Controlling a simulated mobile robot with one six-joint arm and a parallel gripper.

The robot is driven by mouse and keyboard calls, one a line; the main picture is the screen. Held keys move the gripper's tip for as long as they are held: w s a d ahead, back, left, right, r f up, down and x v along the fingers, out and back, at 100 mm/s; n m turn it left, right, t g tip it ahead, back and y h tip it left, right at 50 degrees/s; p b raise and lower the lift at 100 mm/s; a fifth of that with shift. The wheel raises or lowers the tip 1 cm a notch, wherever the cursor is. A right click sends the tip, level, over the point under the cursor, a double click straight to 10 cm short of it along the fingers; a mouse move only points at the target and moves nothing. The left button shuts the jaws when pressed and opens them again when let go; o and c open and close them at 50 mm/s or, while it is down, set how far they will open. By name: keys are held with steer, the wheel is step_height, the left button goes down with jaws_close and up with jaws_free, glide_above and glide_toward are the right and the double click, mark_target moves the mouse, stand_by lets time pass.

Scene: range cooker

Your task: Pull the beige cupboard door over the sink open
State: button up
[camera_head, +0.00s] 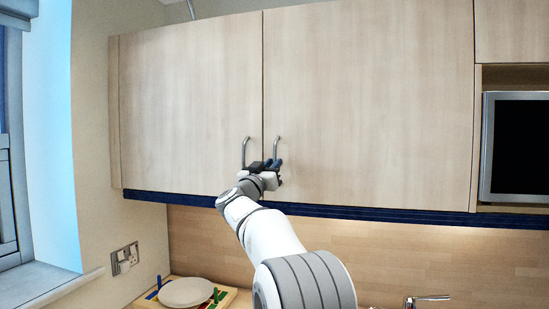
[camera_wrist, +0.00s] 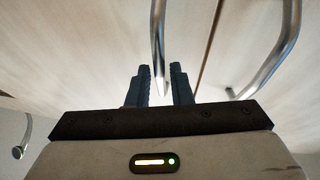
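Two beige cupboard doors hang side by side in the head view, the left door (camera_head: 190,100) and the right door (camera_head: 370,100). Both are shut, with upright metal bar handles, left (camera_head: 245,152) and right (camera_head: 277,150), beside their shared seam. My gripper (camera_head: 267,164) is at the lower ends of these handles, overlapping the right one in the picture. In the wrist view my gripper (camera_wrist: 162,84) has its two dark fingers apart. A metal handle (camera_wrist: 158,40) shows between the fingertips, with gaps on both sides. Another handle (camera_wrist: 282,55) is to its right, across the seam. Contact cannot be told.
A microwave (camera_head: 515,148) sits in a niche at right. A dark blue strip (camera_head: 370,212) runs under the doors. A tap (camera_head: 428,298) shows at the bottom right; the sink basin is out of view. A plate (camera_head: 186,291) lies lower left, near a wall socket (camera_head: 125,258) and window.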

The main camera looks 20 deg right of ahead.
steer(key=shift+x, duration=1)
steer(key=shift+a, duration=0.1)
steer(key=shift+c, duration=0.2)
jaws_close()
